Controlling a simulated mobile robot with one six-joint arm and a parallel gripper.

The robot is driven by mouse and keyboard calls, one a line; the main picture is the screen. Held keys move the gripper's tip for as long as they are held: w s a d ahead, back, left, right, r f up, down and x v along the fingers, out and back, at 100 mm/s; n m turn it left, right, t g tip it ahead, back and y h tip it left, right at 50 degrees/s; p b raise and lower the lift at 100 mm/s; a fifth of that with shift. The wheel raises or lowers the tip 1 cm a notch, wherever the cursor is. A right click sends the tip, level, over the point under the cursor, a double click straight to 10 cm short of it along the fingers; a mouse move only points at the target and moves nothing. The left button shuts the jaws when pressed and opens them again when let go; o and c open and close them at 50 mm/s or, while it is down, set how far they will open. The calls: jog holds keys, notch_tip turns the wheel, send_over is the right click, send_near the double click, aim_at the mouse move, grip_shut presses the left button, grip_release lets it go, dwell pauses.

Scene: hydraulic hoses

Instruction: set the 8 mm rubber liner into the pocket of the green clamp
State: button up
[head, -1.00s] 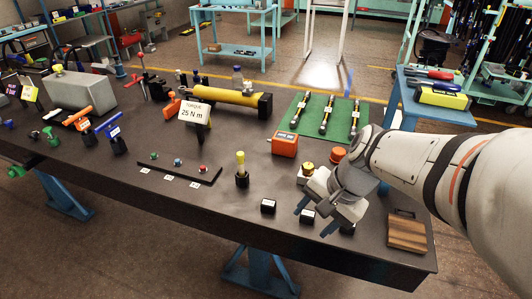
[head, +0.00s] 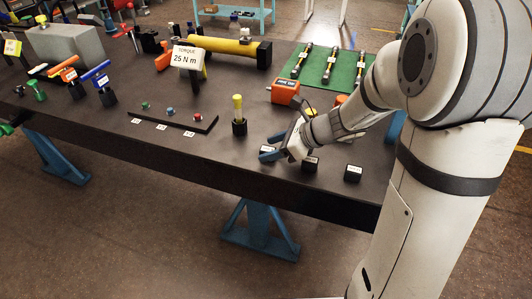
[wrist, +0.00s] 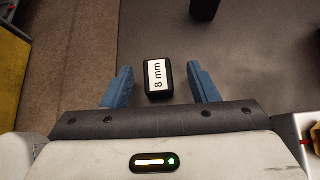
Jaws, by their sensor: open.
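The 8 mm rubber liner (wrist: 159,77) is a small black block with a white "8 mm" label. In the wrist view it lies between my gripper's (wrist: 158,72) two blue fingers, with a gap on each side. In the head view the liner (head: 267,149) is the leftmost of three black blocks, and my open gripper (head: 268,146) is around it. A small green piece (head: 145,105) sits on a black rail, and another green piece (head: 38,91) stands at the far left. I cannot tell which is the green clamp; no pocket shows clearly.
Two more labelled black blocks, a middle one (head: 310,164) and a right one (head: 353,173), lie near the front edge. A black holder with a yellow tool (head: 239,118) stands just left of my gripper. A torque sign (head: 187,58) stands behind the rail (head: 172,117).

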aim_at(268, 149)
jog(key=shift+x, duration=0.9)
jog(key=shift+c, duration=0.2)
jog(key=c, duration=1)
notch_tip(268, 149, up, 10)
jog(key=shift+r+p, duration=0.1)
jog(key=shift+p, duration=1)
